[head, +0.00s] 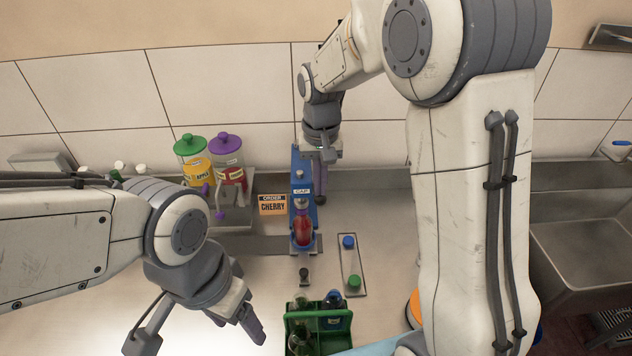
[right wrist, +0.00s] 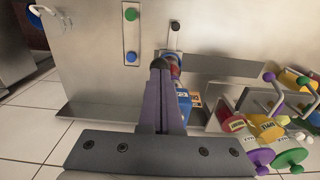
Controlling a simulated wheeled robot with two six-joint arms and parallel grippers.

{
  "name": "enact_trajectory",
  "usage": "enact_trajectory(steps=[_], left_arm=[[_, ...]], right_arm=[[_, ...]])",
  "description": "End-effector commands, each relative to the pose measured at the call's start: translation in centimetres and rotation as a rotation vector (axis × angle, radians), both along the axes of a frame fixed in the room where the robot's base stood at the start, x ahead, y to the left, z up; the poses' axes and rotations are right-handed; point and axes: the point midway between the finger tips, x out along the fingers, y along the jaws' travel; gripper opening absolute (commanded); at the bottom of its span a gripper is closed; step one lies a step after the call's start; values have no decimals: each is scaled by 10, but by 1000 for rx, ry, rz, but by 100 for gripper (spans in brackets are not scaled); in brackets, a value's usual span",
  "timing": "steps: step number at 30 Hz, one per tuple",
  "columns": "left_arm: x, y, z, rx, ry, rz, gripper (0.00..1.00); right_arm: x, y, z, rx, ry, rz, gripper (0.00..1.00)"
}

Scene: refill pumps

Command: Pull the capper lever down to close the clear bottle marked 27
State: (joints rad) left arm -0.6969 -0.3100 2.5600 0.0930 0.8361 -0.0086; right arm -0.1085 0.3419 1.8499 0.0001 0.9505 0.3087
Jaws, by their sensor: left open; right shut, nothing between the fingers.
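The blue capper (head: 296,170) stands upright near the back of the counter and has a CAP label. A clear bottle (head: 303,232) with red liquid stands in it; I cannot read its number. My left gripper (head: 246,327) is open and empty, at the front left.
A green crate (head: 318,316) with bottles stands in front. A strip (head: 352,267) with a blue and a green cap lies right of the capper. An orange CHERRY sign (head: 272,205) and jars with green (head: 190,144) and purple lids stand left. A sink (head: 588,250) is right.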

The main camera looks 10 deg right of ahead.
Motion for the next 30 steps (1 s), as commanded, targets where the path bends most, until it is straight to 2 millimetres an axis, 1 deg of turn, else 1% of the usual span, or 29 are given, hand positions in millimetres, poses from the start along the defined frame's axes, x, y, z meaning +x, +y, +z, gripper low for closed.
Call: enact_trajectory(steps=[10,21,30], left_arm=[[0,0,-1,0,0,0,68],[0,0,-14,0,0,0,68],[0,0,-13,0,0,0,68]], right_arm=[[0,0,-1,0,-1,0,0],[-5,1,-19,0,-1,0,0],[-5,1,-18,0,-1,0,0]])
